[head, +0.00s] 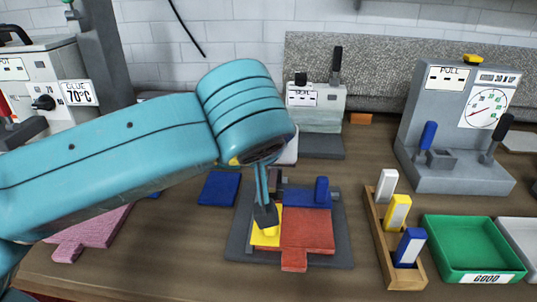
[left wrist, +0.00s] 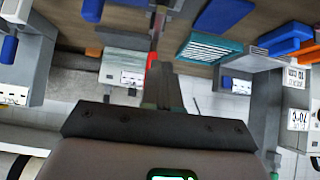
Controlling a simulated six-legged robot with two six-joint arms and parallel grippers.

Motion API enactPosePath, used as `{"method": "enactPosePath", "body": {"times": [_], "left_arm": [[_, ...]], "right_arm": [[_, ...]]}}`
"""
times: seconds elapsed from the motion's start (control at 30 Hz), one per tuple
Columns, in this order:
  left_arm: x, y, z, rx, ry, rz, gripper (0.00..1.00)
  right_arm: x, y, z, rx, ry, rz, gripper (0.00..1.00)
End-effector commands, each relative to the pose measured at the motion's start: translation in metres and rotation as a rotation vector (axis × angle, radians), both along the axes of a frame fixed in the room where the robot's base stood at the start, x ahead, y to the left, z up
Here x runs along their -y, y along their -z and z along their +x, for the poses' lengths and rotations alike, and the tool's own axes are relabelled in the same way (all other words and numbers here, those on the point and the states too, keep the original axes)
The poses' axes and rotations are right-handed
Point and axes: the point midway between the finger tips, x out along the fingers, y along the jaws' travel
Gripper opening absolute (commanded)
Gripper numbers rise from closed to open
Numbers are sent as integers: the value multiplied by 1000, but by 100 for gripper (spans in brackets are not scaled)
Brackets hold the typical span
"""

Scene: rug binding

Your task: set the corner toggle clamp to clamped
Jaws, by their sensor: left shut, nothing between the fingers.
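A dark grey base plate (head: 343,245) lies on the bench with a red rug piece (head: 308,230) on it. A blue piece with an upright blue grip (head: 321,191) lies along its back. A yellow piece (head: 262,240) lies at its front left. My left gripper (head: 265,214) points down, shut and empty, over the yellow piece's grip; I cannot tell whether it touches. A small dark brown part (head: 275,184) beside the fingers may be the corner toggle clamp; its lever position cannot be made out. The fingers also show in the left wrist view (left wrist: 158,62).
A wooden rack (head: 384,236) with white, yellow and blue pieces stands right of the plate, beside a green GOOD tray (head: 472,250). The pull tester (head: 455,150), seal station (head: 316,120) and glue machine (head: 45,90) stand behind. A blue square (head: 219,188) and pink piece (head: 90,230) lie left.

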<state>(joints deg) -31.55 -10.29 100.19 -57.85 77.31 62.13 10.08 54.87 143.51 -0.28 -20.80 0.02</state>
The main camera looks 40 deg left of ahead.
Motion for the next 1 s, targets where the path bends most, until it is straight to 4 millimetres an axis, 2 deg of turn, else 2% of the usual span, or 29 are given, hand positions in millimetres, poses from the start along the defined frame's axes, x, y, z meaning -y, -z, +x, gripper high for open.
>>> {"method": "enactPosePath", "body": {"times": [0.1,0.3,1.0], "left_arm": [[9,-16,-13,3,6,-1,0],[16,-27,-26,3,2,-1,0],[18,-28,-29,2,1,0,0]], "right_arm": [[0,-6,0,0,0,0,43],[0,-9,0,0,0,0,43],[0,-9,0,0,0,0,43]]}}
